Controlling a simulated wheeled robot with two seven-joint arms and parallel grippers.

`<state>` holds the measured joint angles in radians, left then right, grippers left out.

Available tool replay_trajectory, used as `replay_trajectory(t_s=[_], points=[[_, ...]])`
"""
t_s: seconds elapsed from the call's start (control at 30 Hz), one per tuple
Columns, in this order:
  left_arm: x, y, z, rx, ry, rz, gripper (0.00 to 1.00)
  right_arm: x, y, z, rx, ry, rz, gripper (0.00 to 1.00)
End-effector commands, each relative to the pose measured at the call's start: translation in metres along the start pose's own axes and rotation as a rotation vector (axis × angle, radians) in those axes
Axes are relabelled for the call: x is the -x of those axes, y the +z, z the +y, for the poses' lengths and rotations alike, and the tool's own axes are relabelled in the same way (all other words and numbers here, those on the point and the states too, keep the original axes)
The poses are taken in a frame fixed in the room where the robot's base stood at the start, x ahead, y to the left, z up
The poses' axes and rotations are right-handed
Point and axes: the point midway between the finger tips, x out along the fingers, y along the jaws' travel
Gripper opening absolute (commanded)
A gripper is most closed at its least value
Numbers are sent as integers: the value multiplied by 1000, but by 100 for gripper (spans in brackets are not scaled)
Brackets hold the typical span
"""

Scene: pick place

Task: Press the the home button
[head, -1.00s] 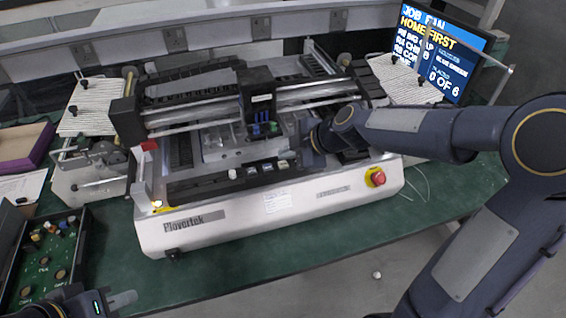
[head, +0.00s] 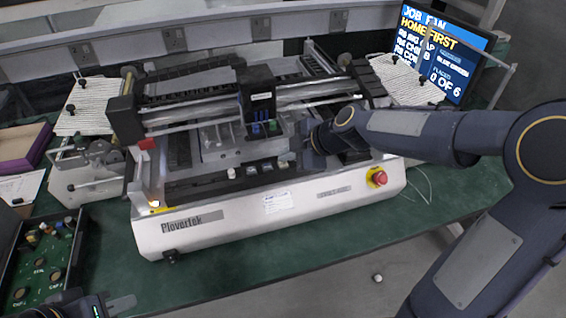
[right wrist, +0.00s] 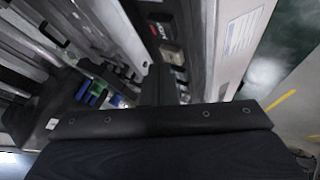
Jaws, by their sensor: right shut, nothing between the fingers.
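The Plovertek machine (head: 240,222) stands on the green bench in the head view. Its dark front strip carries a row of small buttons (head: 250,170); their labels are too small to read, so I cannot tell which is home. The strip also shows in the right wrist view, with a pale and reddish button (right wrist: 172,55) just beyond my fingers. My right gripper (head: 301,152) is shut and empty, pointing down at the right end of the row; whether it touches a button is hidden. My left gripper (head: 122,303) is at the bottom left, away from the machine.
A screen (head: 440,50) at the back right reads "HOME FIRST" and "0 OF 6". A red emergency knob (head: 378,177) sits at the machine's front right. The gantry head (head: 258,100) stands behind the buttons.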

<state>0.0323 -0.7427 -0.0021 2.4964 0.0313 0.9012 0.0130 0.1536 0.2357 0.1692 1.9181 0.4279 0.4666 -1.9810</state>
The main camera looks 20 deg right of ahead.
Motion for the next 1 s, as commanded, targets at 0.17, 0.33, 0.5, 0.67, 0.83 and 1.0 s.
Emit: replay_trajectory(t_s=[0.17,0.33,0.5,0.67,0.83,1.0], points=[[-2,1,-1,0,0,0,23,-1,1,-1,0,0,0,0],[-4,2,-2,0,0,0,23,-2,2,-2,0,0,0,0],[-5,3,-2,0,0,0,23,-3,2,-2,0,0,0,0],[-7,3,-3,0,0,0,23,-4,3,-3,0,-1,0,0],[-8,4,-4,0,0,0,23,-4,3,-4,1,-1,0,0],[-10,5,-5,0,0,0,23,-5,4,-4,1,-1,0,0]])
